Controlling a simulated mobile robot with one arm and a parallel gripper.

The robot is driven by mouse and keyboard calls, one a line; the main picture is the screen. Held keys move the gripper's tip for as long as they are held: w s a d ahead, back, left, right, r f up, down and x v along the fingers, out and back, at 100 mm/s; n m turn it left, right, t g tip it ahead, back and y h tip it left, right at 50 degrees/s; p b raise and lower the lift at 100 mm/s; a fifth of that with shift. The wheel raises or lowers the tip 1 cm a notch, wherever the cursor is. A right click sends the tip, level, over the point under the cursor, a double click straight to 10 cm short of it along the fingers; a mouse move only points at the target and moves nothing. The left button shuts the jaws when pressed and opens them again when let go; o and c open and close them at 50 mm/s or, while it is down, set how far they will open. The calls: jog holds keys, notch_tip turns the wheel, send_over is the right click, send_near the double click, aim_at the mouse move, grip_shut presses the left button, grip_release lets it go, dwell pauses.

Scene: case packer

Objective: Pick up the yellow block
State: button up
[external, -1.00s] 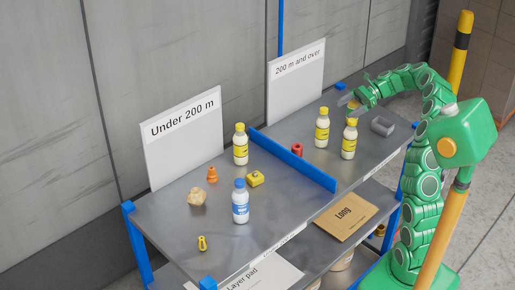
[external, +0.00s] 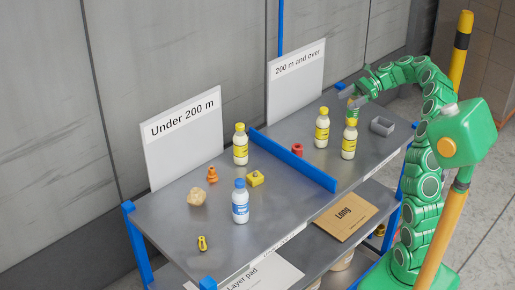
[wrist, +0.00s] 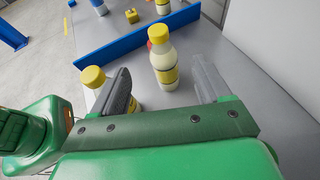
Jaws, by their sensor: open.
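The yellow block (external: 255,179) lies on the left part of the grey tabletop, between a yellow-capped bottle and a blue-capped bottle. It has a dark spot on top. It also shows small at the top of the wrist view (wrist: 131,16), beyond the blue divider. My gripper (external: 348,95) is above the right part of the table, across the divider from the block and well apart from it. In the wrist view its two fingers (wrist: 160,84) are spread, with nothing held between them.
A low blue divider (external: 292,160) crosses the table. Two yellow-labelled bottles (external: 322,128) (external: 349,139) stand near my gripper, with a red piece (external: 297,149) and a grey hollow block (external: 382,126). A blue-capped bottle (external: 240,202) stands in front of the yellow block.

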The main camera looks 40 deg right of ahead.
jog(key=shift+n+g, duration=0.3)
jog(key=w+a, duration=0.1)
jog(key=a, duration=0.1)
jog(key=w+a+r, duration=0.1)
jog(key=a, duration=0.2)
jog(key=w+a, duration=0.1)
jog(key=a, duration=0.2)
jog(key=shift+w+r, duration=0.15)
jog(key=shift+w, duration=0.15)
jog(key=w+a+n, duration=0.1)
jog(key=w+a, duration=0.2)
jog(key=a, duration=0.9)
jog(key=n+g, duration=0.1)
jog(key=g, duration=0.2)
send_over(256, 172)
jog(key=d, duration=0.4)
notch_tip(256, 172, down, 7)
jog(key=shift+y, duration=0.3)
jog(key=shift+s+a+f, duration=0.1)
jog(key=shift+s+f, duration=0.05)
jog(key=shift+f, duration=1.1)
jog(key=shift+s+a+f, duration=0.1)
jog(key=shift+s+f, duration=0.05)
jog(key=shift+f, duration=1.1)
notch_tip(256, 172, down, 2)
jog(key=shift+f, duration=0.1)
jog(key=shift+x, duration=1.15)
jog(key=shift+w+a+f, duration=0.1)
jog(key=shift+a+f, duration=0.15)
jog(key=shift+a, duration=0.05)
